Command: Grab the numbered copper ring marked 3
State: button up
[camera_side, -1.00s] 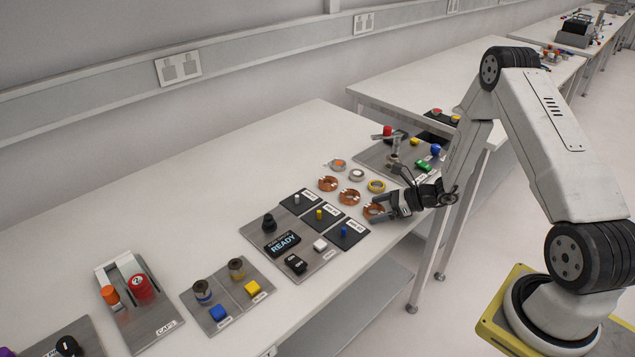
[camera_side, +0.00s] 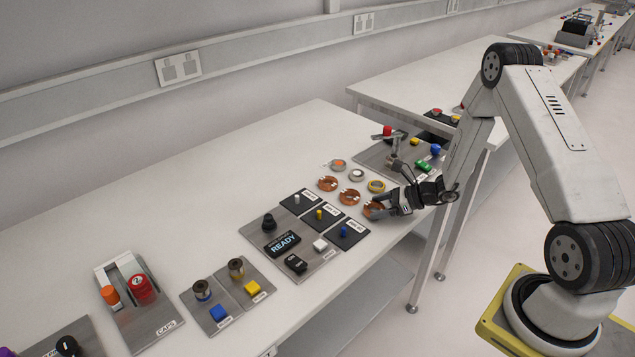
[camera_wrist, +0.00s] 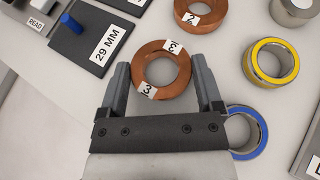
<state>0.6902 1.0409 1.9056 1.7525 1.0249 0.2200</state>
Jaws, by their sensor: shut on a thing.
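The copper ring marked 3 (camera_wrist: 161,48) lies between my gripper's two fingers in the wrist view, with two white "3" labels showing. My gripper (camera_wrist: 162,82) is shut on this ring, one finger at each outer side. In the side view the ring (camera_side: 372,210) is at the front end of the row of copper rings, partly hidden by my gripper (camera_side: 382,207). Whether the ring is lifted off the table cannot be told.
A copper ring marked 2 (camera_wrist: 200,14) lies just beyond. A yellow-banded ring (camera_wrist: 271,62) and a blue-banded ring (camera_wrist: 245,131) lie close on the right. The 29 MM plate (camera_wrist: 92,38) with a blue peg (camera_wrist: 71,23) is on the left.

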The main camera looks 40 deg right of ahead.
jog(key=shift+r, duration=0.8)
jog(key=s+a+r, duration=0.4)
jog(key=s+r, duration=0.6)
jog(key=s, duration=0.3)
jog(key=shift+s+r, duration=0.2)
jog(key=shift+r, duration=0.2)
